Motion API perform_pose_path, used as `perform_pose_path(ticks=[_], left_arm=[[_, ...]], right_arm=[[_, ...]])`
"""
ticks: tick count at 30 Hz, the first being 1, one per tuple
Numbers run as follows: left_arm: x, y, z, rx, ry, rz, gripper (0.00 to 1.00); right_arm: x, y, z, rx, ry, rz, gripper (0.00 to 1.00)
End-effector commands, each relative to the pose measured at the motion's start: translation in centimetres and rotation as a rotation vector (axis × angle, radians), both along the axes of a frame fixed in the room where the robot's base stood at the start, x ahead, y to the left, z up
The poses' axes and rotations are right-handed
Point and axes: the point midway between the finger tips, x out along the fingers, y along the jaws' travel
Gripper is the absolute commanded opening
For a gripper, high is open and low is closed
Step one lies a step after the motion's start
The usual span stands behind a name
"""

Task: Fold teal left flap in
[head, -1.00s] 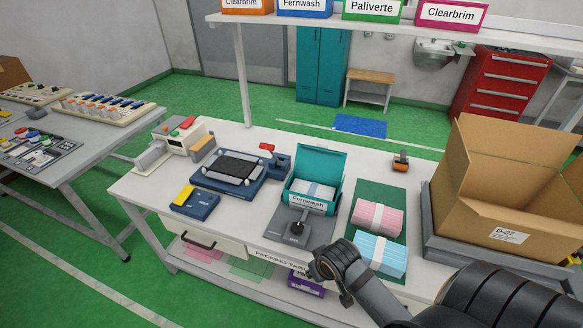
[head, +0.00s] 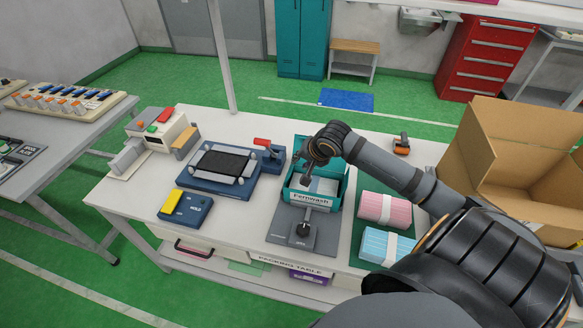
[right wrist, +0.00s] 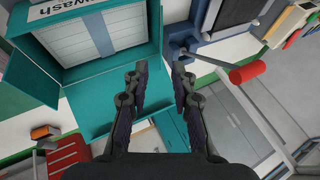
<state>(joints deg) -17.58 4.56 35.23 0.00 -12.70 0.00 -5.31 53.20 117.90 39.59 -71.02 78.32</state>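The teal Fernwash carton (head: 321,207) stands open on its grey fixture, with white packs inside. In the right wrist view it is at the upper left, label upside down, with white packs (right wrist: 85,45). A teal side panel (right wrist: 150,25), on the head view's left side, stands at its edge; whether it is folded is hard to tell. The back lid panel (right wrist: 100,97) spreads below the packs. My right gripper (right wrist: 160,70) is open and empty, near that side panel and lid; in the head view it (head: 306,181) is over the carton's back left. My left gripper is out of view.
A red-handled lever (head: 264,142) stands close left of the carton, beside the blue press (head: 222,167). Pink packs (head: 386,209) and blue packs (head: 384,246) lie to the right on a green mat. A cardboard box (head: 522,150) stands at the right.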

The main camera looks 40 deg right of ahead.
Motion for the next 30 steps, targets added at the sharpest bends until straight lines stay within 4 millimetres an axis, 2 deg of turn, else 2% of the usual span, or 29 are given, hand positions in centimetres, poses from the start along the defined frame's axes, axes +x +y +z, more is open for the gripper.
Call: perform_pose_path(ticks=[5, 13, 18, 25, 30], left_arm=[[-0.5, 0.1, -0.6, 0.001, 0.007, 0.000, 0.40], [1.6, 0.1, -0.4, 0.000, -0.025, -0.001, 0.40], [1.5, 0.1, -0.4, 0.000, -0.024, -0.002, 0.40], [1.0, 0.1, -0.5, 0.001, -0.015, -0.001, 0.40], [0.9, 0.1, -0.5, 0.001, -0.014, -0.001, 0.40]], right_arm=[[1.8, 0.1, -2.8, 0.011, 0.000, -0.003, 0.25], [4.4, -0.1, -6.7, 0.004, 0.002, 0.000, 0.25], [5.1, -0.1, -7.6, 0.000, 0.001, 0.003, 0.25], [5.1, -0.1, -7.7, -0.001, 0.002, 0.003, 0.25], [5.1, -0.1, -7.7, -0.001, 0.002, 0.003, 0.04]])
